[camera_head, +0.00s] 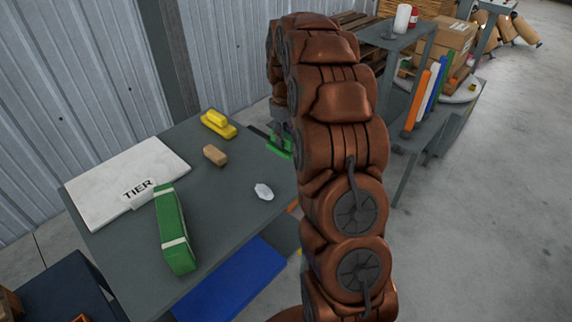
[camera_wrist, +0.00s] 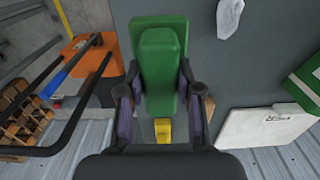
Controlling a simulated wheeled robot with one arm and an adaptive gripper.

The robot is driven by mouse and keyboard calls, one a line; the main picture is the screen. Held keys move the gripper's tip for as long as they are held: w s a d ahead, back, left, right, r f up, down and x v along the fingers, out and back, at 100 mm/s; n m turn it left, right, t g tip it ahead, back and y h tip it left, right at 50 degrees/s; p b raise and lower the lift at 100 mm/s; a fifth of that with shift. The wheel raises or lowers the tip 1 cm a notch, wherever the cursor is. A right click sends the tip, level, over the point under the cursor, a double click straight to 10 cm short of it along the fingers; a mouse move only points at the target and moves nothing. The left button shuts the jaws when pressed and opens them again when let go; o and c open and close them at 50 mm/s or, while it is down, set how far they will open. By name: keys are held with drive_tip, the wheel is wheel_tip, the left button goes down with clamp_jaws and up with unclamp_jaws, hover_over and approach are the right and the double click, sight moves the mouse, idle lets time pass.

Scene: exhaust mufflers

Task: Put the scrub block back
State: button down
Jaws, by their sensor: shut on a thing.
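A green scrub block (camera_wrist: 160,40) with a raised grip on its back is between the two fingers of my gripper (camera_wrist: 160,88) in the wrist view. The fingers are shut on the sides of the grip. In the head view the green block (camera_head: 281,146) shows at the far right edge of the grey table (camera_head: 215,205), partly hidden by my arm. I cannot tell whether it touches the table. A yellow block of similar shape (camera_head: 218,123) lies on the table to its left; it also shows in the wrist view (camera_wrist: 163,130).
On the table are a tan block (camera_head: 215,155), a crumpled white piece (camera_head: 263,191), a white slab marked TIER (camera_head: 125,185) and a green banded bundle (camera_head: 174,229). A blue panel (camera_head: 230,281) is below. Shelving with boxes (camera_head: 440,42) stands at right.

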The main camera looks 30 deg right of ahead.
drive_tip(key=shift+s+d, duration=0.15)
drive_tip(key=shift+d, duration=0.15)
drive_tip(key=shift+f, duration=0.3)
wheel_tip(320, 180, down, 9)
drive_tip(key=p, duration=0.3)
drive_tip(key=shift+f, duration=0.15)
drive_tip(key=shift+f, duration=0.1)
drive_tip(key=shift+f, duration=0.15)
drive_tip(key=c, duration=0.8)
unclamp_jaws()
drive_tip(key=shift+o, duration=0.2)
